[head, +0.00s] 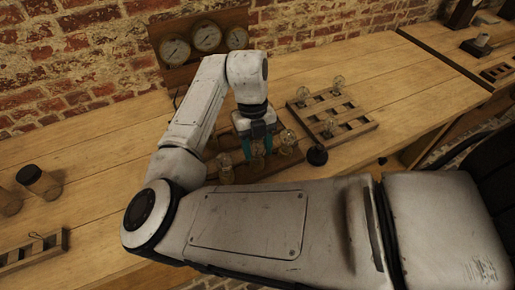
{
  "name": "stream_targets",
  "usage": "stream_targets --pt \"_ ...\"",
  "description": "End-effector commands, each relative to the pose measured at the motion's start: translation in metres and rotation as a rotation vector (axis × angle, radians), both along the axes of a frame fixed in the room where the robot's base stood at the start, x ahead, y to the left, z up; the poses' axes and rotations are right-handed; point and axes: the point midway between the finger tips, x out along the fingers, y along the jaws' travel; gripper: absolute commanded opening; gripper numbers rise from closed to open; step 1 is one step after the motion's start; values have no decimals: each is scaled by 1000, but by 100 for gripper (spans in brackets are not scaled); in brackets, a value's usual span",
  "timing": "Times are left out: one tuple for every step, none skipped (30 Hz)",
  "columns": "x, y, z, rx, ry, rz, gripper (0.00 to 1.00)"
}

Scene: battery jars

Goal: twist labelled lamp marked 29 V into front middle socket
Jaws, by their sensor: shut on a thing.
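My gripper (256,143), with teal fingers, points down over the wooden socket board (285,165) at the middle of the bench. It is shut on a glass lamp (257,153), which is small and partly covered by the fingers. Another glass lamp (225,166) stands on the board to the left, and one (288,140) stands to the right. The label 29 V is too small to read on any lamp. My forearm hides the front of the board, so I cannot tell whether the held lamp touches a socket.
A slatted wooden rack (352,128) with several lamps lies to the right. A black round-based object (317,156) stands before it. A gauge panel (205,42) stands at the brick wall. Dark-lidded jars (38,182) stand at left.

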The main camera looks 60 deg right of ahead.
Motion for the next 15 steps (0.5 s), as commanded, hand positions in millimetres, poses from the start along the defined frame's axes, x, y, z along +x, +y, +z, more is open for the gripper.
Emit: stream_targets --pt "0 0 -4 3 -2 -33 11" --pt "0 0 -4 3 -1 -53 11" --pt "0 0 -4 2 -1 -82 11" --pt "0 0 -4 2 -1 -101 11" --pt "0 0 -4 2 -1 -123 11" --pt "0 0 -4 3 -1 -150 11" --pt "0 0 -4 3 -1 -172 11" --pt "0 0 -4 3 -1 -193 11" --pt "0 1 -4 3 -1 -222 11" --pt "0 1 -4 3 0 -244 11" --pt "0 1 -4 4 0 -265 11" --pt "0 1 -4 4 0 -294 11" --pt "1 1 -4 4 0 -313 11" --pt "1 1 -4 3 0 -330 11" --pt "1 1 -3 4 1 -350 11"
